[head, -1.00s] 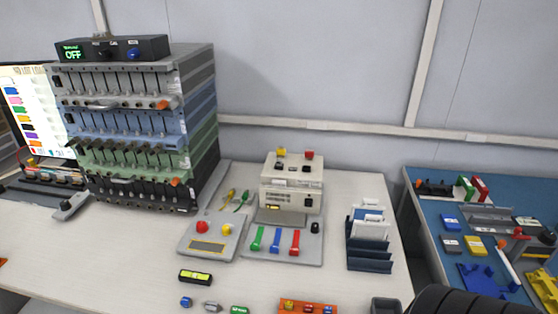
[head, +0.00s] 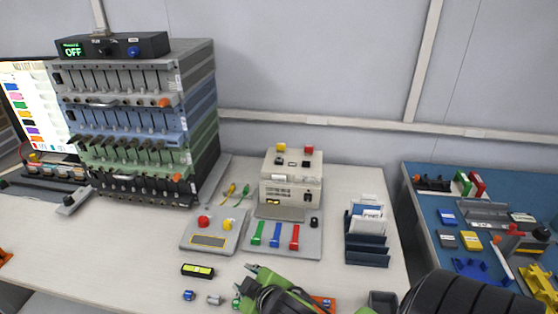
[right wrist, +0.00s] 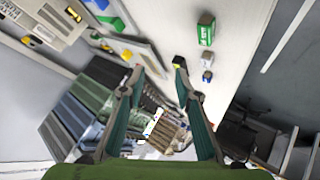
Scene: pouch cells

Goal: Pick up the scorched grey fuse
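A small grey fuse (head: 214,300) lies on the white bench near the front edge, between a blue one (head: 188,295) and a green one (head: 237,303). Scorch marks are too small to make out. In the right wrist view the grey fuse (right wrist: 207,59) lies in a row with the green one (right wrist: 206,29) and the blue one (right wrist: 207,77), right of the fingers. My right gripper (head: 246,284) is at the bottom middle, just right of the grey fuse. Its fingers (right wrist: 158,65) are apart and empty.
A black-and-yellow level-like block (head: 197,271) lies behind the fuses. An orange tray (head: 325,303) is partly hidden by my right gripper. A grey panel with buttons (head: 209,240) and a rack of modules (head: 140,130) stand further back.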

